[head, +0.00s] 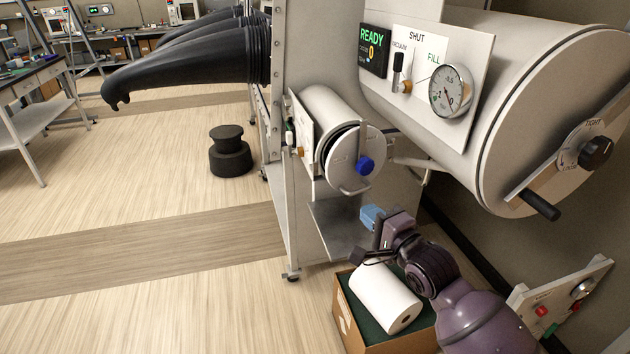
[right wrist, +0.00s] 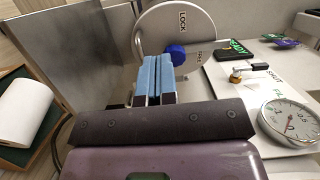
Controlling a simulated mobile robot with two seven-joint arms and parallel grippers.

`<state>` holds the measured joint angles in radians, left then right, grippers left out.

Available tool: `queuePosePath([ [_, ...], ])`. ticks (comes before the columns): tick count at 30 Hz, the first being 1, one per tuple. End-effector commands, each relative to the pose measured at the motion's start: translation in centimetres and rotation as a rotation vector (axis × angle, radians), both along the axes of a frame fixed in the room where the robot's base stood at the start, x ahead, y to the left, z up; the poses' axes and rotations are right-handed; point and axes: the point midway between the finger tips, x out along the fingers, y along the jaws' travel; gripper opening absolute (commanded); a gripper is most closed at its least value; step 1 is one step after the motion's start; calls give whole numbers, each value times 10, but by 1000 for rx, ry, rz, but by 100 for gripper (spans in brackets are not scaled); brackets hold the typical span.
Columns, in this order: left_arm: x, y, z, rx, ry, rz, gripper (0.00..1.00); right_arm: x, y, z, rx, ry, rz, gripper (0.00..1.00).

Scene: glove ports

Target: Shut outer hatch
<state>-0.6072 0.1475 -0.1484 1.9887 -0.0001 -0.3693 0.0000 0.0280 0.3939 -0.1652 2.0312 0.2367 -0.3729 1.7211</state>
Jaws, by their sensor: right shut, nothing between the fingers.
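The small round hatch (head: 343,172) is a pale disc with a blue knob (head: 364,166) and a bar handle, at the front end of the small cylinder (head: 326,108). A dark ring shows between disc and cylinder; I cannot tell whether it is fully seated. In the right wrist view the disc (right wrist: 160,32) bears the word LOCK, with the blue knob (right wrist: 177,54) below. The large cylinder's round end door (head: 560,110) has a black knob and bar. My right gripper (head: 370,216), blue-tipped, is shut and empty, below and apart from the small hatch. My left gripper is out of view.
A cardboard box (head: 345,318) with a white roll (head: 384,297) stands below my right gripper. A panel with a gauge (head: 451,91) and READY display (head: 373,50) is on the large cylinder. A black stool (head: 230,152) stands on open floor at left.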

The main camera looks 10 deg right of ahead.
Motion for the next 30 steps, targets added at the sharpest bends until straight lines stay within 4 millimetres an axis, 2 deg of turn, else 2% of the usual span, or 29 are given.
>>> queuePosePath([
  [5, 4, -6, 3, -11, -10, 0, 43, 8, 2, 0, 20, 6, 0, 0],
  [8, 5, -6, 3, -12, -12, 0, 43, 20, 6, 0, 20, 5, 1, 0],
  [24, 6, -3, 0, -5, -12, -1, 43, 105, 30, 0, 18, 5, 1, 0],
  [30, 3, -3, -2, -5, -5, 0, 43, 126, 36, -1, 19, 7, 0, 0],
])
